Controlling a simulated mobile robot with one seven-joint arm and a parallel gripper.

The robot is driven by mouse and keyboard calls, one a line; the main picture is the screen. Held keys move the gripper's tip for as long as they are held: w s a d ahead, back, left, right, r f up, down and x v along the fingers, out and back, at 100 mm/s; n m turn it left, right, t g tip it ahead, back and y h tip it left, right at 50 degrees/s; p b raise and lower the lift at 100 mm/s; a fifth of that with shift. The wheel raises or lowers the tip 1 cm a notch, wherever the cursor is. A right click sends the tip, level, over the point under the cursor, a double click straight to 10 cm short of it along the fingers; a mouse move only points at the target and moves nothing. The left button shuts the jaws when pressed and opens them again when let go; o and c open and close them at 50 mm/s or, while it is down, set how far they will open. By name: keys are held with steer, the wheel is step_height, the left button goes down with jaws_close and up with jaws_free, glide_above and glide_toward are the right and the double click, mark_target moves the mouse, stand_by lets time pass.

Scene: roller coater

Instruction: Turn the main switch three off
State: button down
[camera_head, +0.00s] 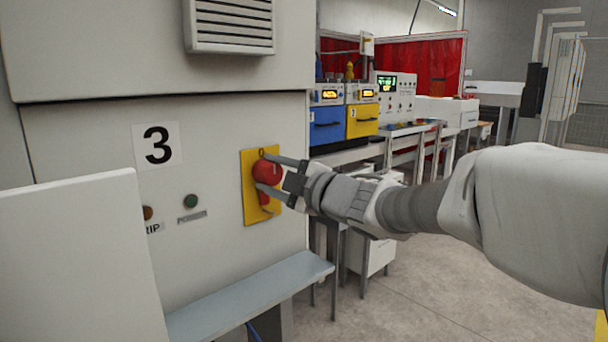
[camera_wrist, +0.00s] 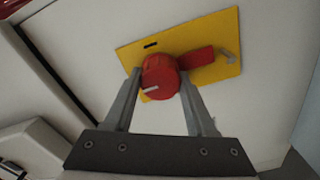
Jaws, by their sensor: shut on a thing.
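The main switch is a red rotary knob (camera_head: 266,172) on a yellow plate (camera_head: 249,205), fixed to the grey cabinet panel marked with a black 3 (camera_head: 157,146). My gripper (camera_head: 273,177) reaches in from the right and is shut on the red knob, one finger on each side. In the wrist view the knob (camera_wrist: 160,77) sits between the two fingers, with a white mark on its face. A red handle part (camera_wrist: 196,59) extends to the right of it over the yellow plate (camera_wrist: 224,48) there. Part of the knob is hidden by the fingers in the head view.
A green button (camera_head: 190,201) and a reddish button (camera_head: 148,213) sit left of the plate. A grey ledge (camera_head: 250,295) juts out below. A bench with blue (camera_head: 327,127) and yellow (camera_head: 361,120) boxes stands behind. The floor at right is clear.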

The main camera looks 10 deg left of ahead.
steer(key=shift+c, duration=1.1)
jaws_free()
steer(key=p+v, duration=0.2)
steer(key=v, duration=1.5)
steer(key=shift+s+d+p, duration=0.15)
steer(key=shift+s+p, duration=0.05)
steer(key=shift+p, duration=0.15)
